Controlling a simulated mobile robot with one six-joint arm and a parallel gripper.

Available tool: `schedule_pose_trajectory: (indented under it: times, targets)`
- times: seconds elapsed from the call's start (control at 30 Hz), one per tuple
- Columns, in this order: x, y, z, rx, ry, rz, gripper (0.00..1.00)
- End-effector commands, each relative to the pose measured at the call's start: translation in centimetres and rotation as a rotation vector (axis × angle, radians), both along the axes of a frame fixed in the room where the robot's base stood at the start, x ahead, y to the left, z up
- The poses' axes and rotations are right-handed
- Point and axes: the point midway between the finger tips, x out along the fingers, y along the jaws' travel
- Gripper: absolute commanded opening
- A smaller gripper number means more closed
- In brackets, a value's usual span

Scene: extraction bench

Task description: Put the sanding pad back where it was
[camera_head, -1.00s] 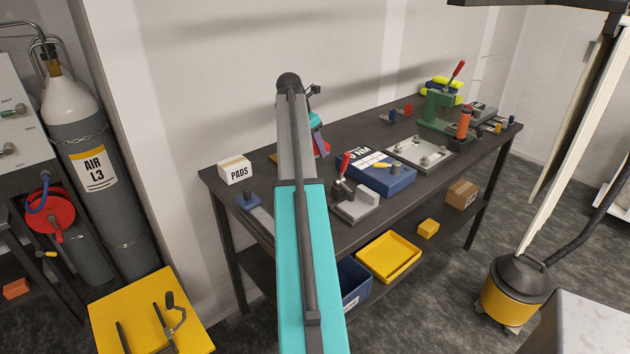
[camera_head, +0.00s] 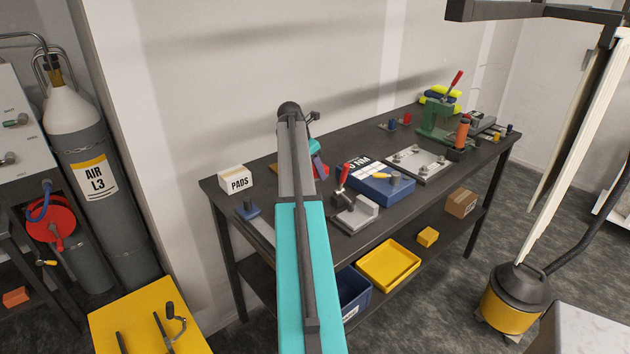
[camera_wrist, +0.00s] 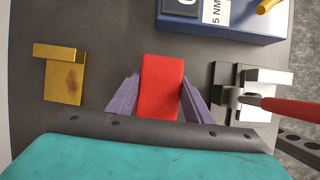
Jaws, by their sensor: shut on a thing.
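The sanding pad, a red block (camera_wrist: 161,86), is upright between the two purple fingers of my gripper (camera_wrist: 158,98) in the wrist view. The gripper is shut on it. In the head view my gripper (camera_head: 321,168) is over the left part of the dark bench (camera_head: 225,195), largely hidden behind my own arm. Only a bit of red shows beside it there. I cannot tell whether the pad touches the bench top. A white box (camera_head: 235,180) marked PADS stands at the bench's left end.
In the wrist view a brass-coloured angled block (camera_wrist: 66,80) is left of the pad. A toggle clamp (camera_wrist: 245,98) with a red handle is close on the right. A blue case (camera_wrist: 222,28) lies beyond. Dark bench shows bare between them.

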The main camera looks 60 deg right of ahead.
Motion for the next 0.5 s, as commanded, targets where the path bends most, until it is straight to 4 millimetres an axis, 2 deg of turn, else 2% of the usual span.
schedule_pose_trajectory:
  times: [0.13, 0.5]
  targets:
    - [0.0, 0.0, -0.6, 0.0, 0.001, 0.001, 0.14]
    - [0.0, 0.1, -3.9, 0.0, 0.001, 0.0, 0.14]
